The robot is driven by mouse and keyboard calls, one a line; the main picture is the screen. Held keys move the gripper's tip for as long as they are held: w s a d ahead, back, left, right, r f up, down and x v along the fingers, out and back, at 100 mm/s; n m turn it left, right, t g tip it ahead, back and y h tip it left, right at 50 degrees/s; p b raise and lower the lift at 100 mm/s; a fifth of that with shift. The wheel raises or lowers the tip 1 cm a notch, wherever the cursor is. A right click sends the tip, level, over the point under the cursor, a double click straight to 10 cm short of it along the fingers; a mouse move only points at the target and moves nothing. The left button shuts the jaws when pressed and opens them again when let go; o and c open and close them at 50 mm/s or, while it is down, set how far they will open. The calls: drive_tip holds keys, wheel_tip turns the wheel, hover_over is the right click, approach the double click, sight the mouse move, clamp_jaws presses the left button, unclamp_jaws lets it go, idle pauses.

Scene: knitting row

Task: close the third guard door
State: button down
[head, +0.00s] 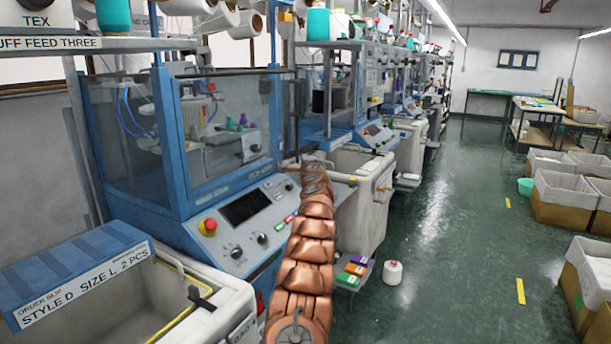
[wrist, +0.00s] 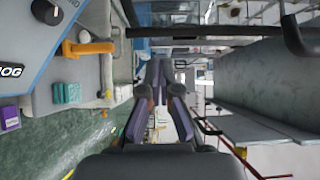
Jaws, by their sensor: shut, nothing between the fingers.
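The nearest knitting machine, under a sign ending "UFF FEED THREE" (head: 48,43), has a blue-framed clear guard (head: 235,105) over its head. A dark upright edge stands at the guard's right side, behind the end of my arm; I cannot tell whether it is an open door seen edge-on. My copper arm reaches up toward that side and hides its own gripper in the head view. In the wrist view my gripper (wrist: 158,75) is shut and empty. A grey panel (wrist: 245,85) with a dark handle-like bar (wrist: 297,37) lies to its right, apart from the fingers.
The control console (head: 245,212) and a pale bin (head: 360,205) flank my arm. An order-slip box (head: 80,265) sits on a near bin. A small tray of coloured blocks (head: 353,272) and a white cone (head: 393,272) are low beside the arm. The green aisle is clear; cartons line its right.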

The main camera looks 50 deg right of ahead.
drive_tip(key=a+b+v, duration=0.1)
drive_tip(key=b+v, duration=0.4)
drive_tip(key=v, duration=0.3)
drive_tip(key=shift+w+b, duration=0.2)
drive_tip(key=shift+b, duration=0.2)
idle(0.4)
